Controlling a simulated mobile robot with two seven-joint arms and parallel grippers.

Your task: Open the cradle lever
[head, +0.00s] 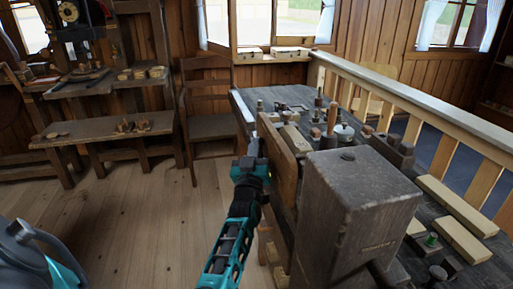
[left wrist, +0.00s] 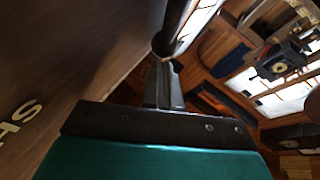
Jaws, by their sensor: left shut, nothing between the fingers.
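My left gripper (head: 256,148) is shut and empty, pointing away from me at the left side of the workbench, beside an upright brown board (head: 287,160). In the left wrist view its closed fingers (left wrist: 164,75) reach up beside a large dark panel (left wrist: 70,60) with pale letters. A dark rod with a rounded end (left wrist: 164,43) shows just past the fingertips; I cannot tell whether it is the cradle lever or whether the fingers touch it. In the head view no lever can be made out for certain. My right gripper is not in view.
A big dark wooden block (head: 355,205) stands at the bench's near end. Pegs, a lidded pot (head: 344,131) and pale planks (head: 455,234) lie on the workbench (head: 300,97). A railing (head: 430,105) runs behind.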

